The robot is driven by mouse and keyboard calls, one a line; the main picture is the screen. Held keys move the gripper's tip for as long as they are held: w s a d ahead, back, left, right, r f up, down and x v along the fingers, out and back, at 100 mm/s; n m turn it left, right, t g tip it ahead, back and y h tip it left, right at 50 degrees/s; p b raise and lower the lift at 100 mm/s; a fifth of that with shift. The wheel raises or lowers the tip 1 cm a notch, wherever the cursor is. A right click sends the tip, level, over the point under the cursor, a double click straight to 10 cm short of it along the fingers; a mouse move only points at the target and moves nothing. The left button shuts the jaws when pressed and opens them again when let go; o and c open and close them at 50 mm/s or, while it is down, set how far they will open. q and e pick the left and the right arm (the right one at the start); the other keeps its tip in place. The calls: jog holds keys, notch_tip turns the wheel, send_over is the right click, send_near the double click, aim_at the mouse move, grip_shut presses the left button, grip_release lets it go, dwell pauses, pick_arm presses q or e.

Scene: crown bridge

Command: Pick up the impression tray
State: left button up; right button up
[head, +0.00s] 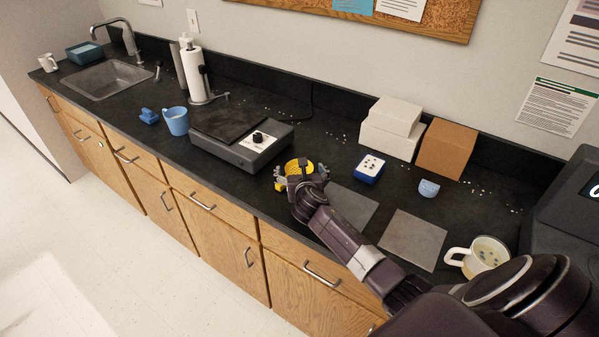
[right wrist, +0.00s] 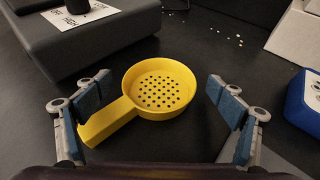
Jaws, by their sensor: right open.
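The impression tray looks like a yellow round perforated dish with a flat handle (head: 291,167). It lies on the dark counter, partly hidden by my right gripper in the head view. In the right wrist view the tray (right wrist: 161,88) is fully seen, its handle pointing to the lower left. My right gripper (head: 301,180) is over the tray. In the right wrist view its open fingers (right wrist: 157,92) stand apart on either side of the tray, with nothing held between them. The left finger is near the handle. My left gripper is not in view.
A grey hotplate (head: 236,153) stands left of the tray. A blue box with a white dotted top (head: 369,169) and a light-blue cup (head: 428,188) are to the right. Grey mats (head: 412,240) lie near the front edge, beside a cream mug (head: 481,258). Boxes (head: 447,149) stand behind.

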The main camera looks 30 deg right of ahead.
jog(key=c, duration=1.3)
jog(key=shift+c, duration=0.2)
jog(key=shift+r, duration=0.15)
